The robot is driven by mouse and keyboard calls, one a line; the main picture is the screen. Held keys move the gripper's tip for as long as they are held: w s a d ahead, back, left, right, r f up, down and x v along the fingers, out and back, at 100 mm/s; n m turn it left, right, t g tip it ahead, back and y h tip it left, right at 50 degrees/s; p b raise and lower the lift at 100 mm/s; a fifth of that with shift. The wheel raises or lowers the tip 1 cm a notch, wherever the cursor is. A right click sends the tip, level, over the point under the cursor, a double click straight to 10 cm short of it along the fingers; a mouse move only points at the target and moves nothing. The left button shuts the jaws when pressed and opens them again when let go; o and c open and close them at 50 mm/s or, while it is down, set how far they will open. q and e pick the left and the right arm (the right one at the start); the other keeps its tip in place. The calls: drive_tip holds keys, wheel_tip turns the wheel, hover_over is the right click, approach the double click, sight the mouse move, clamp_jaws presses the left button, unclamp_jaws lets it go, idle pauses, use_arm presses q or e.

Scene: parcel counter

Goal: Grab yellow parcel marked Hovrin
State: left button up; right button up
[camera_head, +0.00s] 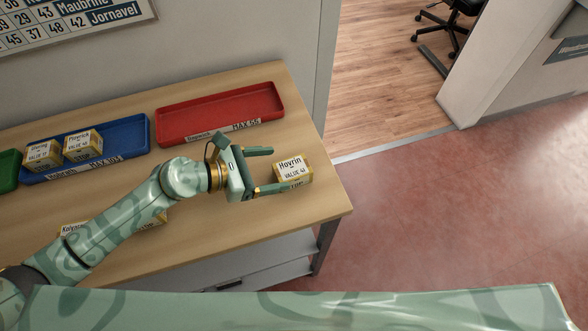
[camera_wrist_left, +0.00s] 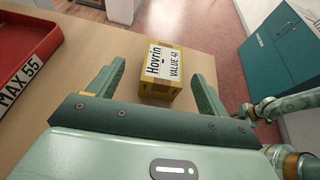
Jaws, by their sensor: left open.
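The yellow parcel marked Hovrin (camera_head: 293,169) stands near the right end of the wooden counter, its label facing up. It also shows in the left wrist view (camera_wrist_left: 162,69), ahead of the fingers. My left gripper (camera_head: 262,170) is open, with its two fingers pointing at the parcel. In the left wrist view the gripper (camera_wrist_left: 155,85) has the parcel between its finger lines, at and just beyond the tips. Nothing is held. I cannot tell whether a finger touches the parcel.
A red tray (camera_head: 165,134) marked MAX 55 lies behind the gripper. A blue tray (camera_head: 137,121) holds two parcels, and a green tray (camera_head: 8,182) shows at the left edge. Another parcel (camera_head: 72,228) is partly behind my left arm. The counter's right edge (camera_head: 336,190) is close to the Hovrin parcel.

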sight(287, 170)
use_arm(q)
drive_tip(key=x, duration=0.6)
drive_tip(key=shift+s+d+f+b, duration=0.15)
drive_tip(key=shift+d+f+b, duration=0.15)
drive_tip(key=shift+d, duration=0.1)
drive_tip(key=c, duration=1.1)
